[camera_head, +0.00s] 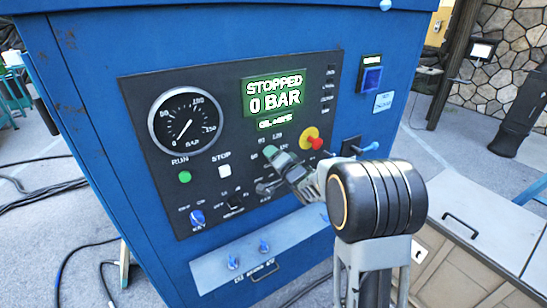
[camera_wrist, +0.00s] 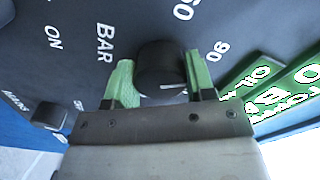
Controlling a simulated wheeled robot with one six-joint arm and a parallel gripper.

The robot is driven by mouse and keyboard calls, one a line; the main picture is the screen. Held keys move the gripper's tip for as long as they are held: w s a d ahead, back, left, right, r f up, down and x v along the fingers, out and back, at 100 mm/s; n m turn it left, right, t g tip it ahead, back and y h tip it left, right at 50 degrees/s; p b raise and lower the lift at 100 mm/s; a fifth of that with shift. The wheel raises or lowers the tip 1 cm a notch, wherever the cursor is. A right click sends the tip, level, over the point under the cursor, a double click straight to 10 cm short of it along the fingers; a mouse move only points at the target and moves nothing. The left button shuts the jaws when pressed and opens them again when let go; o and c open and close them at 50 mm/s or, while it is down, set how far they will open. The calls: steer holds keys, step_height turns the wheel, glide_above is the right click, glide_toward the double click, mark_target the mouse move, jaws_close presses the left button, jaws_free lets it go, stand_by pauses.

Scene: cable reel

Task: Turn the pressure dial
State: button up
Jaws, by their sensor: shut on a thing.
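The pressure dial is a black round knob (camera_wrist: 162,62) in the wrist view, with a pale line at its lower edge and the markings BAR and 90 around it. My gripper (camera_wrist: 157,75) has its green fingers on either side of the dial and is shut on it. In the head view my gripper (camera_head: 279,162) reaches the dark control panel (camera_head: 150,92) and hides the dial. The green display (camera_head: 274,93) reads STOPPED and 0 BAR. The round gauge (camera_head: 187,119) has its needle at the low end.
A red emergency button on yellow (camera_head: 314,141) sits close right of my gripper. A green run button (camera_head: 184,177), white stop button (camera_head: 224,171) and blue key switch (camera_head: 197,217) are to the left. A dark switch (camera_wrist: 48,116) shows in the wrist view.

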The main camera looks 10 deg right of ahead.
steer(key=o, duration=0.9)
steer(key=b+v, duration=0.2)
steer(key=v, duration=1.2)
